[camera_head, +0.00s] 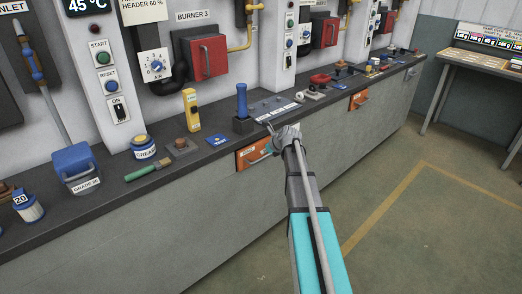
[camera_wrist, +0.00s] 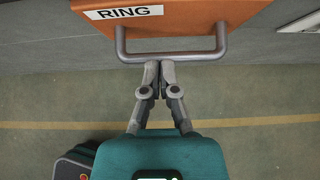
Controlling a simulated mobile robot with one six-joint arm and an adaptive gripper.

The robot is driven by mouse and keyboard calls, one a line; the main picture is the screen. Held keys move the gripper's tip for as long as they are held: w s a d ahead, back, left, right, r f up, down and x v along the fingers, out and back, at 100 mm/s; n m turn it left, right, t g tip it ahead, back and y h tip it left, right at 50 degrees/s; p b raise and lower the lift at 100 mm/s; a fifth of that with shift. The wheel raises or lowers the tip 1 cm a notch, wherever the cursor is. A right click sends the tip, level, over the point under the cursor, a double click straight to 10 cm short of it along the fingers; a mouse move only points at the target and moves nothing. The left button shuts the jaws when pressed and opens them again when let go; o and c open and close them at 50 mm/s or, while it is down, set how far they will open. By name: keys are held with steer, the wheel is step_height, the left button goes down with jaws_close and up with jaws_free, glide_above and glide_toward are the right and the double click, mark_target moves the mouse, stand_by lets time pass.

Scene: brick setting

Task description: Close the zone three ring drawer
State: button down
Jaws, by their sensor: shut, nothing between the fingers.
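An orange drawer front (camera_head: 244,162) sits below the counter edge, left of my gripper (camera_head: 278,135) in the head view. In the wrist view the orange drawer (camera_wrist: 200,14) fills the top, with a white label reading RING and a grey bar handle (camera_wrist: 190,57). My gripper (camera_wrist: 159,66) is shut and empty, with its fingertips at the middle of the handle's bar. I cannot tell whether they touch it. My arm hides the drawer's right side in the head view, and how far it stands out is unclear.
A second orange drawer (camera_head: 359,100) is farther right along the counter (camera_head: 110,190). A blue-handled tool (camera_head: 242,101), a yellow device (camera_head: 191,110), a grease tin (camera_head: 143,147) and other items stand on top. The floor (camera_head: 400,220) in front is clear, with a yellow line.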

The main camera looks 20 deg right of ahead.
mark_target(254, 156)
steer(key=shift+p+v, duration=0.55)
steer(key=shift+v, duration=0.65)
steer(key=shift+a+f, duration=0.1)
steer(key=shift+f, duration=0.1)
steer(key=shift+b+x, duration=3.2)
steer(key=shift+x, duration=1.15)
steer(key=shift+w, duration=0.15)
steer(key=shift+r, duration=0.1)
